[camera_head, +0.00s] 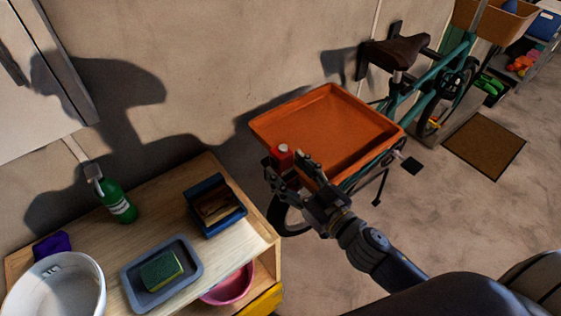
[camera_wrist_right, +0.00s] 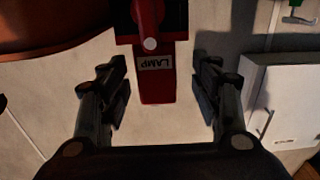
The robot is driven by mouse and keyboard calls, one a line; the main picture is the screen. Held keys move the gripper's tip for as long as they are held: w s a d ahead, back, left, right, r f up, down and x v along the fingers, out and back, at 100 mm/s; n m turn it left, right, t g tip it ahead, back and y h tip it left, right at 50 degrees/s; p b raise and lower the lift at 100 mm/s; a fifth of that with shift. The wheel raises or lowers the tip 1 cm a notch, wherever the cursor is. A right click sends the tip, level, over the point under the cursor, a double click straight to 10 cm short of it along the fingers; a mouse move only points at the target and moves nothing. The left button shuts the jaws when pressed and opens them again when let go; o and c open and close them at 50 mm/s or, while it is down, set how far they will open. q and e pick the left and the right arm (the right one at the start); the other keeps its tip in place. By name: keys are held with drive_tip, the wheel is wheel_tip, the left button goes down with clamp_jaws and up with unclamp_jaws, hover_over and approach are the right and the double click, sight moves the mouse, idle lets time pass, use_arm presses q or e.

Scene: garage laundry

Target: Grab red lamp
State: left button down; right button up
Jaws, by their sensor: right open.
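The red lamp (camera_head: 282,152) shows in the head view as a small red piece with a white spot, at the left front corner of the orange tray. My right gripper (camera_head: 288,168) is at it and partly hides it. In the right wrist view the lamp (camera_wrist_right: 157,88) is a red body with a white "LAMP" label. The fingers of the right gripper (camera_wrist_right: 163,92) are open on either side of it, with a visible gap on both sides. My left gripper is not in view.
A wooden bench (camera_head: 258,232) on the left holds a green bottle (camera_head: 118,203), a blue box (camera_head: 216,218), a sponge tray (camera_head: 190,250) and a white bowl (camera_head: 30,290).

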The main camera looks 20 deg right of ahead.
sight(287, 166)
drive_tip(key=shift+d+p+x, duration=0.1)
drive_tip(key=shift+p+x, duration=0.1)
drive_tip(key=shift+x, duration=0.4)
drive_tip(key=shift+d+p+x, duration=0.15)
drive_tip(key=shift+p+x, duration=0.05)
drive_tip(key=shift+x, duration=0.45)
drive_tip(key=shift+w+a, duration=0.2)
drive_tip(key=shift+w, duration=0.45)
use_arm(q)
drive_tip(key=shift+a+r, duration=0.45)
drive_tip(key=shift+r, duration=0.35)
use_arm(e)
drive_tip(key=shift+c, duration=0.5)
drive_tip(key=c, duration=1.1)
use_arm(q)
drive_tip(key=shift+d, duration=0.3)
use_arm(e)
drive_tip(key=shift+c, duration=0.2)
drive_tip(key=shift+r, duration=0.1)
